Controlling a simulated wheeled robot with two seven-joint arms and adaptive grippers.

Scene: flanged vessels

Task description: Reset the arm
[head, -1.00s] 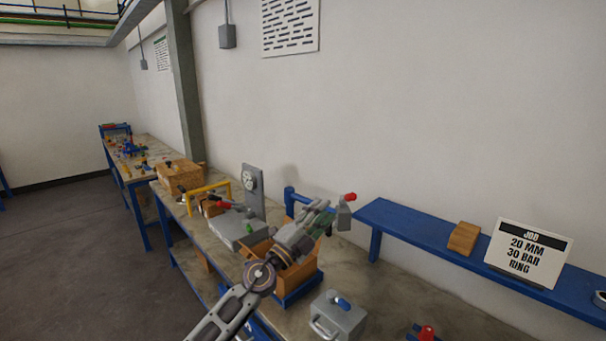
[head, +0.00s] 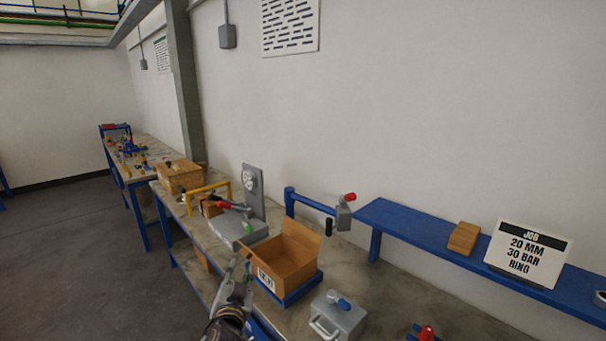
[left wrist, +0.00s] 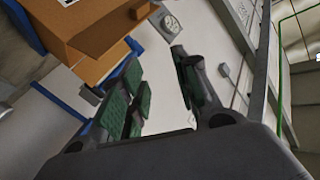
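My left gripper (head: 236,279) is low in the head view, in front of the near side of the open cardboard box (head: 287,257). In the left wrist view the fingers of my left gripper (left wrist: 155,95) stand apart with green pads, and only wall and background show between them. It is open and empty. The cardboard box (left wrist: 85,32) also shows at the upper left of that view, apart from the fingers. My right gripper is in neither view.
The box sits in a blue tray (head: 301,291) on the long bench (head: 398,296). Near it stand a grey gauge stand (head: 254,190), a blue post with a grey head (head: 344,214), a grey handled case (head: 337,317) and a blue shelf (head: 405,222) with a job sign (head: 527,252).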

